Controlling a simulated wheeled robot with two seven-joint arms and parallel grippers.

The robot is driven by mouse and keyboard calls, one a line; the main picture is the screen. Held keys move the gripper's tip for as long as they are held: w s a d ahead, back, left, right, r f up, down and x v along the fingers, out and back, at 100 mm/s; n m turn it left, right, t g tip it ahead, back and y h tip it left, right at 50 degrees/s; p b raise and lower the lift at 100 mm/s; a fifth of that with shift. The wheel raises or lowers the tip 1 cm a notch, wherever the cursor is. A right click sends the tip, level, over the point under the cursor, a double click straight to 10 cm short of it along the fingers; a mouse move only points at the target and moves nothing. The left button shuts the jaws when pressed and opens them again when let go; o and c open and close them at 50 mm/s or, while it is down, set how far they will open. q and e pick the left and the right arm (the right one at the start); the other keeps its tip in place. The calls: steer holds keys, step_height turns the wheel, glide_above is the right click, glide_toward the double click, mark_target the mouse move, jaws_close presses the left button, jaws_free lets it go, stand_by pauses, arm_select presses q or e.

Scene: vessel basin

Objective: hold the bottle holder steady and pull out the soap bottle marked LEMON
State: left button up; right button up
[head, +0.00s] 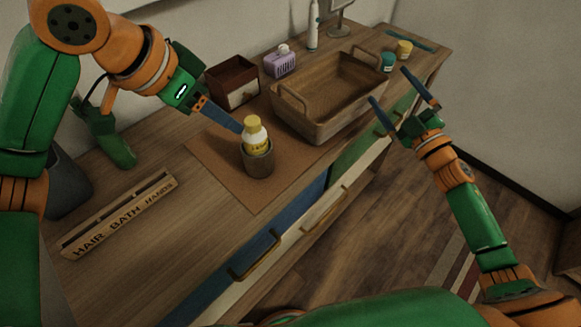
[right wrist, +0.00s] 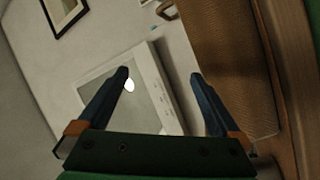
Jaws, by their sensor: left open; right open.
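A white soap bottle (head: 255,134) with a yellow cap and yellow label stands upright in a round brown bottle holder (head: 259,163) on the counter. The label is too small to read. My left gripper (head: 238,127) is open, with a blue finger close behind and left of the bottle; whether it touches is unclear, and its other finger is not clearly seen. My right gripper (head: 388,84) is open and empty, in the air beyond the counter's front edge, well right of the holder. In the right wrist view its fingers (right wrist: 160,74) stand wide apart with nothing between them.
Behind are a dark box (head: 229,85), a purple bottle (head: 280,61) and a white bottle (head: 313,28). A slotted rack marked HAIR, BATH, HANDS (head: 120,216) lies at left. The brown mat (head: 211,152) around the holder has free room.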

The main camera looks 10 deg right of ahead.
steer(key=s+a+r+n+y, duration=0.2)
steer(key=a+r+n+y, duration=0.2)
steer(key=a+r+y, duration=0.55)
steer(key=m+g+y, duration=0.2)
steer(key=m+g, duration=0.3)
steer(key=g, duration=0.2)
glide_above(271, 162)
steer(key=d, duration=0.6)
step_height(271, 162, down, 11)
steer(key=a+f, duration=0.1)
steer(key=f, duration=0.1)
steer(key=s+f+m+g+h, duration=0.1)
steer(key=f, duration=0.1)
steer(key=s+a+f+m, duration=0.1)
steer(key=f, duration=0.1)
steer(key=shift+s+a+f, duration=0.2)
steer(key=shift+a+f, duration=0.1)
steer(key=shift+g+h, duration=0.25)
steer(key=shift+g, duration=0.05)
steer(key=x, duration=0.7)
steer(key=shift+f, duration=0.15)
steer(key=c, duration=1.3)
